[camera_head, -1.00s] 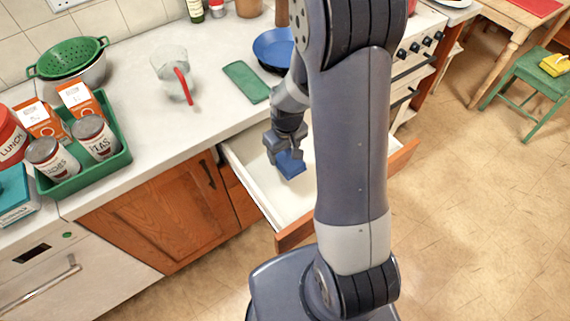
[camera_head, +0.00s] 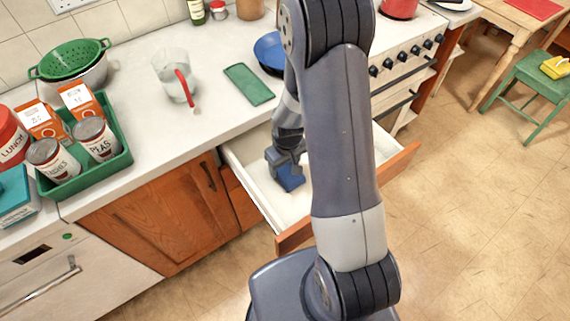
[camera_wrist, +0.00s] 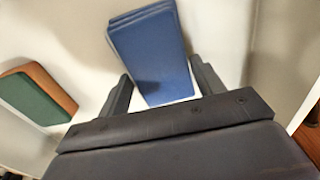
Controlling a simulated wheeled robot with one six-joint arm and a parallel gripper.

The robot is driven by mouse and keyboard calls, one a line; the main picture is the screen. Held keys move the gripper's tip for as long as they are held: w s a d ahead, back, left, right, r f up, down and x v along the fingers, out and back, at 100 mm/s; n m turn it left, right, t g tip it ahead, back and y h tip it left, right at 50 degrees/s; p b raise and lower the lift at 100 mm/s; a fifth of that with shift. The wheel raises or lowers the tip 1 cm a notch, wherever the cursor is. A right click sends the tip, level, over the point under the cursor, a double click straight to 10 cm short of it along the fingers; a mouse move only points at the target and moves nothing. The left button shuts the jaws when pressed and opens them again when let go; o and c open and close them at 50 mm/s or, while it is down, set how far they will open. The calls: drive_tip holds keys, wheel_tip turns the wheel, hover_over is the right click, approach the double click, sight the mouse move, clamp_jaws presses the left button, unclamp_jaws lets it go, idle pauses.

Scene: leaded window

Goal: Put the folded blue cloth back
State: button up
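The folded blue cloth (camera_head: 291,182) is low inside the open white drawer (camera_head: 262,183). In the wrist view the cloth (camera_wrist: 152,48) is a layered blue block lying between my two fingertips, its sides against or very close to them. My gripper (camera_head: 286,163) points down into the drawer and appears shut on the cloth; it also shows in the wrist view (camera_wrist: 160,72). I cannot tell whether the cloth's underside touches the drawer floor. My arm hides part of the drawer.
A green and brown block (camera_wrist: 40,92) lies left of the cloth in the wrist view. The drawer's wooden front (camera_head: 296,235) sticks out over the floor. On the counter are a green flat piece (camera_head: 248,84), a measuring jug (camera_head: 174,75) and a green tray (camera_head: 92,180) of tins.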

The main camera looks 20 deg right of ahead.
sight(286, 169)
drive_tip(key=o, duration=0.4)
drive_tip(key=shift+c, duration=0.2)
drive_tip(key=shift+r, duration=0.15)
drive_tip(key=shift+r, duration=0.6)
wheel_tip(286, 169, up, 11)
drive_tip(key=shift+s+d, duration=0.15)
drive_tip(key=shift+s, duration=0.25)
